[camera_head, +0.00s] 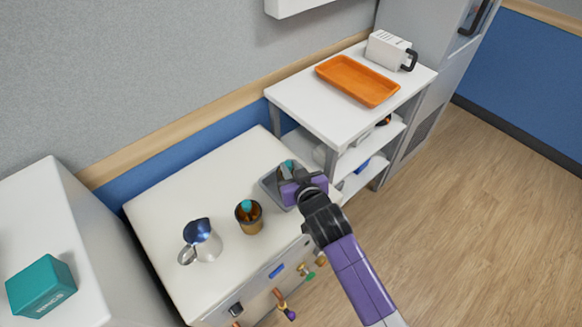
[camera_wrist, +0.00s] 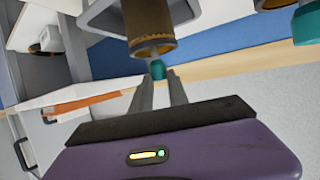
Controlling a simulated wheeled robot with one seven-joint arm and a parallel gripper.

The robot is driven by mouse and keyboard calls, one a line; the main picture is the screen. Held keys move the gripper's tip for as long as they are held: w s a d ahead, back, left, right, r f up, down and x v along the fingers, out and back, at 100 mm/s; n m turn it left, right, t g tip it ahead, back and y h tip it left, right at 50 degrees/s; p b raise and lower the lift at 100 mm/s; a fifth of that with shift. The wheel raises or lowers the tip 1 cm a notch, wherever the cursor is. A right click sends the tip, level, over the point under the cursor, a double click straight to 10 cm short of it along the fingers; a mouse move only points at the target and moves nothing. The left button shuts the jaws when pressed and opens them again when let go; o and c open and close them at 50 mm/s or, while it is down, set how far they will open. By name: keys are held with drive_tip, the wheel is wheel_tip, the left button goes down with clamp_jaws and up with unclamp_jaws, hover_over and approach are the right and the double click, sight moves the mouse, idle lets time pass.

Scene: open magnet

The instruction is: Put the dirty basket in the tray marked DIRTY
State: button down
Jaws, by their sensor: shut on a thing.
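In the wrist view, my gripper (camera_wrist: 160,84) is shut on the teal knob (camera_wrist: 158,70) of a brown, blotchy cylindrical basket (camera_wrist: 150,24). In the head view, my gripper (camera_head: 287,174) is over a grey basin (camera_head: 268,188) at the right of the white counter; its body hides most of the basket. A grey rim (camera_wrist: 92,14) shows beside the basket in the wrist view. I cannot tell whether the basket touches the basin. A second amber basket with a teal knob (camera_head: 249,217) stands left of the basin. An orange tray (camera_head: 357,80) lies on the white cart; no DIRTY marking is readable.
A metal pitcher (camera_head: 203,240) stands on the counter (camera_head: 165,200) left of the second basket. A white container with a black handle (camera_head: 388,50) is behind the orange tray on the cart (camera_head: 310,100). A teal box (camera_head: 42,286) sits at far left. Floor at right is clear.

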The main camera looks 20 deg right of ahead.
drive_tip(key=shift+f, duration=0.15)
drive_tip(key=c, duration=1.3)
unclamp_jaws()
drive_tip(key=shift+r, duration=0.3)
drive_tip(key=shift+s, duration=0.3)
drive_tip(key=b+v, duration=0.1)
drive_tip(key=v, duration=1)
drive_tip(key=shift+s, duration=0.2)
